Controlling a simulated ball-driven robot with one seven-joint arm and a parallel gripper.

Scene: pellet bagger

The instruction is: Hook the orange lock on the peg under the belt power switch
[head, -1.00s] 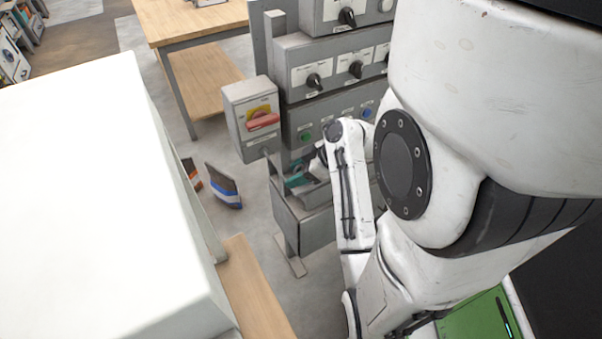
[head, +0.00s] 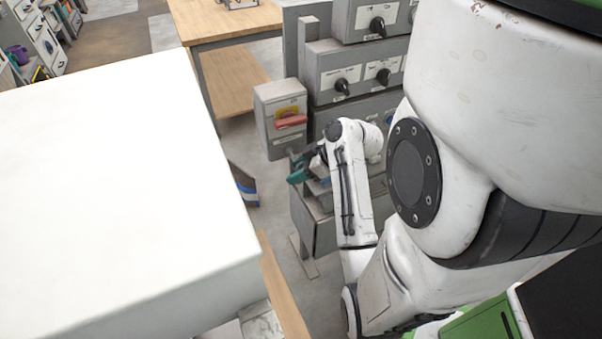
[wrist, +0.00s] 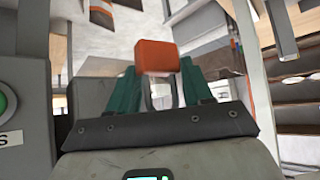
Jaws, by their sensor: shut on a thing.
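The orange lock (wrist: 157,57) shows in the wrist view, with its orange body beyond the fingertips and its shackle reaching back between them. My gripper (wrist: 160,88) has teal fingers and is shut on the lock. In the head view my gripper (head: 298,167) is just below the grey box of the belt power switch (head: 290,122), which has a red handle on a yellow plate. The lock cannot be made out there. The peg under the switch cannot be made out in either view.
A grey control panel with black knobs (head: 342,86) stands right of the switch box. A grey bin (head: 312,225) is below my gripper. A large white block (head: 110,180) fills the left foreground. A green button (wrist: 6,100) is close at the wrist view's left edge.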

